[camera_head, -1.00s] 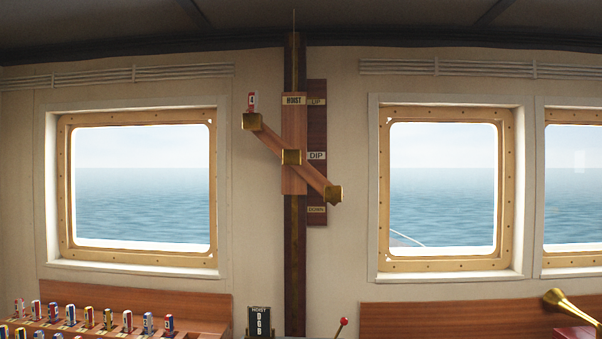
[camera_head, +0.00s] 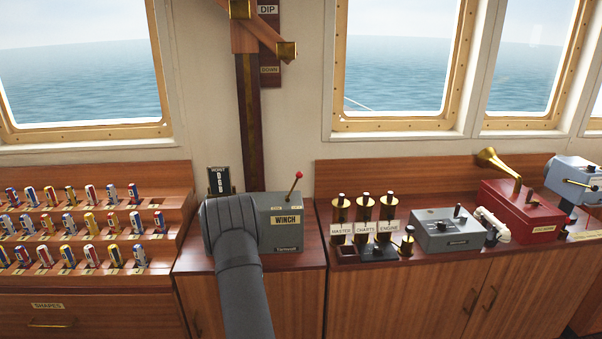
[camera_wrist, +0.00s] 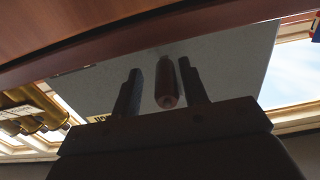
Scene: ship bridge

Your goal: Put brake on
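The grey winch box (camera_head: 286,237) stands on the wooden console, with a red-knobbed lever (camera_head: 296,184) leaning right on its top. My grey arm covers the box's left side in the head view, so my fingertips are hidden there. In the wrist view my gripper (camera_wrist: 162,90) has its two dark fingers apart. A dark reddish cylindrical handle (camera_wrist: 166,84) stands between them, with a gap on each side. The box's grey face (camera_wrist: 225,62) is behind it. No brake label is readable.
Left of the box are racks of coloured tubes (camera_head: 90,224). Close to its right stand brass-topped handles (camera_head: 365,205), a grey control box (camera_head: 446,229) and a red box with a horn (camera_head: 522,210). A small hoist board (camera_head: 219,180) stands behind my arm.

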